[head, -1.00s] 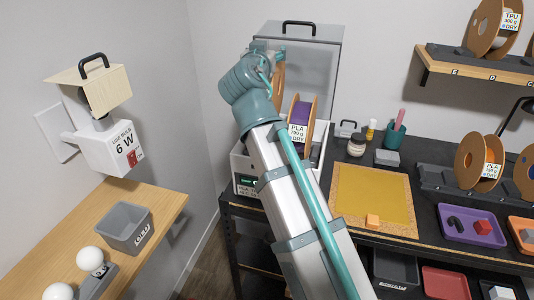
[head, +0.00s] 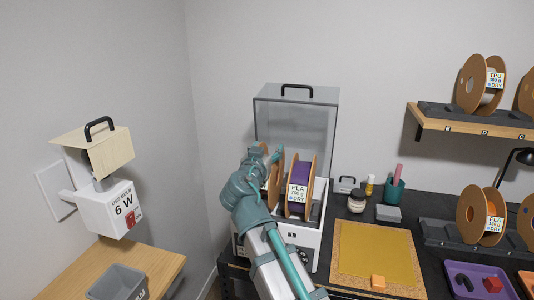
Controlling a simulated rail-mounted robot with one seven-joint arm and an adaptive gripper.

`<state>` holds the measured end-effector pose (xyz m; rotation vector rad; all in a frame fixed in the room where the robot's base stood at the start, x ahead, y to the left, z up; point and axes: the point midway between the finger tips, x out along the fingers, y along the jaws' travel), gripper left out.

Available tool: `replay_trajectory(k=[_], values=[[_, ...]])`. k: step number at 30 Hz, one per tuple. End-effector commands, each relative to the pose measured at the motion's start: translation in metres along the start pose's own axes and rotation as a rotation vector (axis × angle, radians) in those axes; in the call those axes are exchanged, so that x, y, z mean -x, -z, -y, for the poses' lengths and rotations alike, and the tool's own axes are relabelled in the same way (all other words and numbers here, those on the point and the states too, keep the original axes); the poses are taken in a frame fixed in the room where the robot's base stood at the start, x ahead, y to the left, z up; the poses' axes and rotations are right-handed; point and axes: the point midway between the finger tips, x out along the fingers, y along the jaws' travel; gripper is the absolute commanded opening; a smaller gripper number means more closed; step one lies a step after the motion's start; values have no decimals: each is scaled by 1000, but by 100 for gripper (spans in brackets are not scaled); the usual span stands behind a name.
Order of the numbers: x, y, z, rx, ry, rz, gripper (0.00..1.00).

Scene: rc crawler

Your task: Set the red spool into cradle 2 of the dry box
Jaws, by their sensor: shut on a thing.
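The dry box (head: 307,243) is a white case on the dark bench with its clear lid (head: 297,122) raised. A purple spool (head: 306,190) with brown flanges and a PLA label stands upright inside, towards the right. My gripper (head: 268,154) is over the left part of the box, shut on a spool (head: 277,180). This spool stands upright just left of the purple one. Only part of its brown flange shows; my wrist and arm hide its filament colour, its lower edge and the cradle beneath. I cannot tell whether it touches a cradle.
More spools (head: 482,217) stand at right.

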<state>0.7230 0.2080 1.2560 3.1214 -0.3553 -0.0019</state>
Motion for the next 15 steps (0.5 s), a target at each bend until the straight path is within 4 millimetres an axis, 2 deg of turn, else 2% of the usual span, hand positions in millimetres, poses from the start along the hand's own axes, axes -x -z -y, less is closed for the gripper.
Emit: replay_trajectory(k=[5, 15], values=[[0, -13, 0, 2, 0, -1, 0], [0, -15, 0, 0, 0, -1, 0]])
